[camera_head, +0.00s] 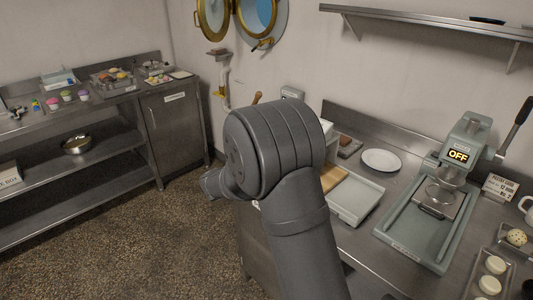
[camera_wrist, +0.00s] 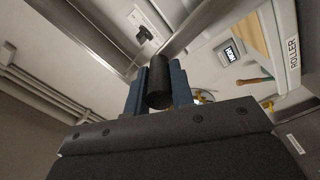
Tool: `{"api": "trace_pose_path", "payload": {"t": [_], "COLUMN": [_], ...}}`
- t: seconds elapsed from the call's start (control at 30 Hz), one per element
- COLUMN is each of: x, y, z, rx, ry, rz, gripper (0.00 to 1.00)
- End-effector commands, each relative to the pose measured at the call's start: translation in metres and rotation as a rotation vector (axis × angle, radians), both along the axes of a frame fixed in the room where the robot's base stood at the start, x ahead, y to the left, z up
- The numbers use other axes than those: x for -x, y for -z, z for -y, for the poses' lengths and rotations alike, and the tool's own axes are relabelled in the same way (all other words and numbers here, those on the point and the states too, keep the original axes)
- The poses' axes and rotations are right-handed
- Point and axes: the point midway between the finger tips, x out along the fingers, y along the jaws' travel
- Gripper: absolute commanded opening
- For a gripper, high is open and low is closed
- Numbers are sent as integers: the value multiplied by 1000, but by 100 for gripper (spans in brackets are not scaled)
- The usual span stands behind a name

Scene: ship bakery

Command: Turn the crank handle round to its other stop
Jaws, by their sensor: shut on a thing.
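The black cylindrical grip of the crank handle (camera_wrist: 159,88) shows in the middle of the wrist view, seen nearly end-on. My gripper (camera_wrist: 160,86) has its blue fingers on both sides of this grip and is shut on it. A grey metal bar (camera_wrist: 205,30) runs up and right from near the grip. In the head view my arm covers the gripper and the crank, so the crank's angle and its stops cannot be seen there.
In the head view a press with an OFF sign (camera_head: 458,155), a white plate (camera_head: 381,160) and a grey tray (camera_head: 356,207) stand right of my arm.

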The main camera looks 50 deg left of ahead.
Motion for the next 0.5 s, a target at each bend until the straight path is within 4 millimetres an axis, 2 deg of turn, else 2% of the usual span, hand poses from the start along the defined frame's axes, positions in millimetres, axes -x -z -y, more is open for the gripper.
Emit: {"api": "trace_pose_path", "payload": {"t": [0.5], "x": [-1], "y": [3], "z": [46], "rx": [-488], "ry": [5], "rz": [2], "gripper": [0]}}
